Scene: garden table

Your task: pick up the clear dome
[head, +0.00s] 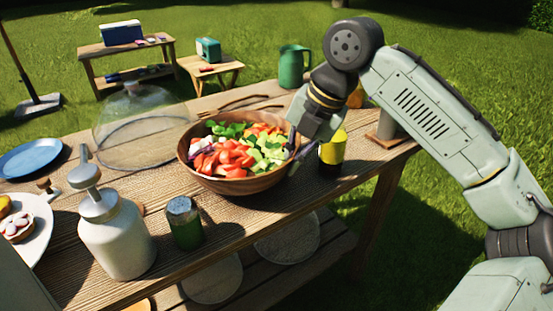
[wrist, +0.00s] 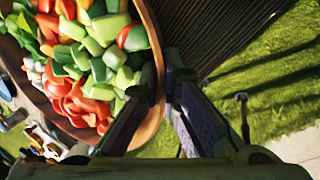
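The clear dome (head: 140,125) stands on the table at the back left in the head view. It is see-through with a small knob on top, left of a wooden salad bowl (head: 240,184). My gripper (head: 303,150) is at the bowl's right rim, away from the dome. In the wrist view the fingers (wrist: 160,90) sit close together with the bowl's rim (wrist: 152,40) between them, one finger inside and one outside. They appear shut on the rim. The dome cannot be made out clearly in the wrist view.
A yellow-and-dark can (head: 333,150) stands right of the bowl. A white pump bottle (head: 115,240) and a green shaker (head: 185,223) stand in front. A blue plate (head: 30,158) lies left of the dome. A green pitcher (head: 292,66) stands behind.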

